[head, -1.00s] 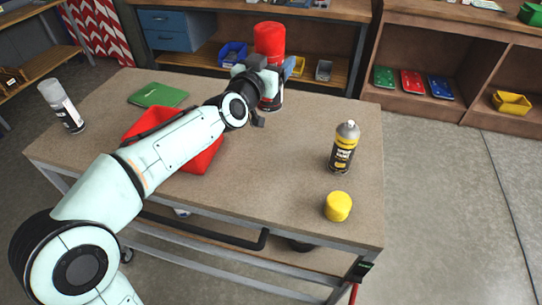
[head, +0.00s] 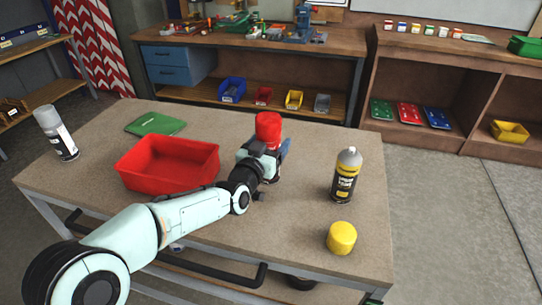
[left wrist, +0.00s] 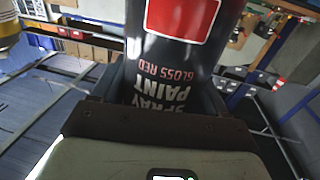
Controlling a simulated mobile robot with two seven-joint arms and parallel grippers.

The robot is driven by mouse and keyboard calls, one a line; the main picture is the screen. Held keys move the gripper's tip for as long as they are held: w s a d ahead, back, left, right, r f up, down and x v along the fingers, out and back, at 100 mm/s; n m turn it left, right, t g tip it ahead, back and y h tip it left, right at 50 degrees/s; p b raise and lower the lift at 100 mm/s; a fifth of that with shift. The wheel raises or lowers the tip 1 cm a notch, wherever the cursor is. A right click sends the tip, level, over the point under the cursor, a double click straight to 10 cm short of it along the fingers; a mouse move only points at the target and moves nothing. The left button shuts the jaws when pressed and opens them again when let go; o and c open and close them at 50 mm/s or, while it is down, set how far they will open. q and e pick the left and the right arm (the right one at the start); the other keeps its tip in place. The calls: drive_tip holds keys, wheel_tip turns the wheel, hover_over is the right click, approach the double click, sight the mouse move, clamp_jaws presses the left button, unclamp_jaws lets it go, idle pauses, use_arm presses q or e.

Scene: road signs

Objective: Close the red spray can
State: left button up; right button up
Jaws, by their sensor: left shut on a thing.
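The red spray can shows its broad red top (head: 268,128) above my left gripper (head: 270,165) in the head view. My left gripper is shut on the can's body. In the left wrist view the can's black label (left wrist: 172,62) reads "spray paint gloss red" upside down, with a red panel, between the fingers. The can looks upright near the table's far edge. The gripper hides its base, so I cannot tell whether it touches the table. I cannot tell how the red top sits on the can. My right gripper is out of view.
A red bin (head: 168,164) stands left of the can, beside a green book (head: 155,123). A white-labelled can (head: 56,135) is at far left. A yellow-labelled can (head: 346,176) and yellow cap (head: 341,238) are at right. Bare table (head: 305,190) lies between.

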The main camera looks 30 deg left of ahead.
use_arm(q)
wheel_tip(320, 180, down, 4)
drive_tip(key=shift+f, duration=0.1)
idle(0.4)
drive_tip(key=shift+f+b, duration=0.1)
drive_tip(key=shift+b, duration=0.25)
drive_tip(key=o, duration=1.5)
drive_tip(key=shift+r, duration=0.2)
drive_tip(key=s+d+b, duration=0.1)
drive_tip(key=s, duration=1.1)
drive_tip(key=shift+b, duration=0.35)
